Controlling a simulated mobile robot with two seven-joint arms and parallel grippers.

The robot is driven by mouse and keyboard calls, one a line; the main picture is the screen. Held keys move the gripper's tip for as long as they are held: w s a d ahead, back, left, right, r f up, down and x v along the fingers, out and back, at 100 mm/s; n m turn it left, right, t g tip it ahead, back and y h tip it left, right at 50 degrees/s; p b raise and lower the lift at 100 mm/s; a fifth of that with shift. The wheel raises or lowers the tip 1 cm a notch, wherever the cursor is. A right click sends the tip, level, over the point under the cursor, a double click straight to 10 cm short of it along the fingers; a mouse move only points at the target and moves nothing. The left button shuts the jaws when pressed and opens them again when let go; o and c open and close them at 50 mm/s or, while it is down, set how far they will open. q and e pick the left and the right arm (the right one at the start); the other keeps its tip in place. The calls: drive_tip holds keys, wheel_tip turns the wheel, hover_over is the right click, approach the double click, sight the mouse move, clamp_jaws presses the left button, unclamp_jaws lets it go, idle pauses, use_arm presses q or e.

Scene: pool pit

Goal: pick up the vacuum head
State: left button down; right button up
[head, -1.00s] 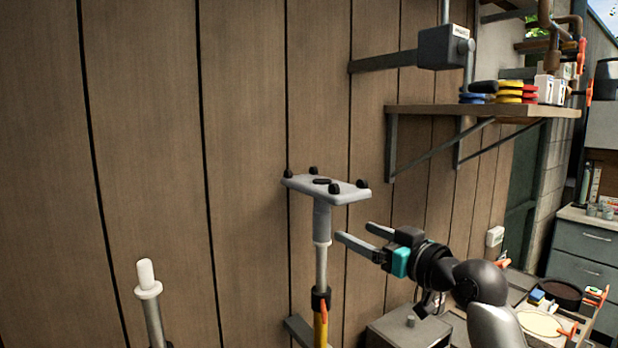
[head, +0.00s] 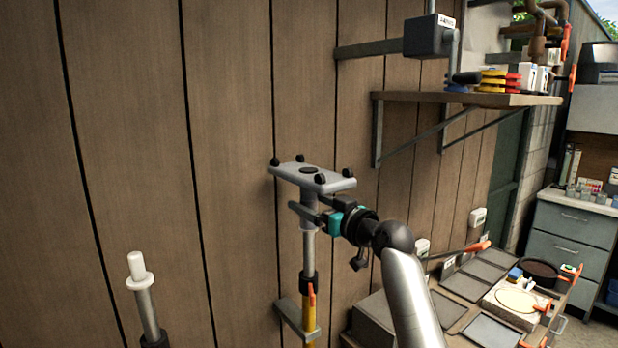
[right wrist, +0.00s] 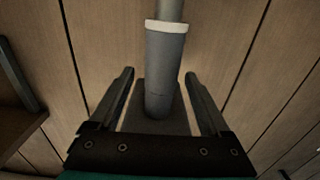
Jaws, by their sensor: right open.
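The vacuum head (head: 290,170) is a flat grey plate with black wheels, on top of an upright pole against the wooden wall. In the right wrist view my right gripper (right wrist: 157,80) has a finger to the left and a finger to the right of the neck, with gaps showing. My left gripper is not in view.
Another pole with a white tip (head: 138,268) stands at the lower left. A wall shelf (head: 440,98) with coloured items juts out at the upper right. A bench with trays (head: 480,330) stands at the lower right. The wall (head: 130,120) is close behind the poles.

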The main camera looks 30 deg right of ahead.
drive_tip(key=shift+w+a+p, duration=0.15)
drive_tip(key=shift+w+p, duration=0.1)
drive_tip(key=shift+w, duration=0.85)
drive_tip(key=shift+w+a+p, duration=0.1)
drive_tip(key=shift+w+p, duration=0.15)
drive_tip(key=shift+w, duration=0.8)
clamp_jaws()
drive_tip(key=shift+r, duration=0.15)
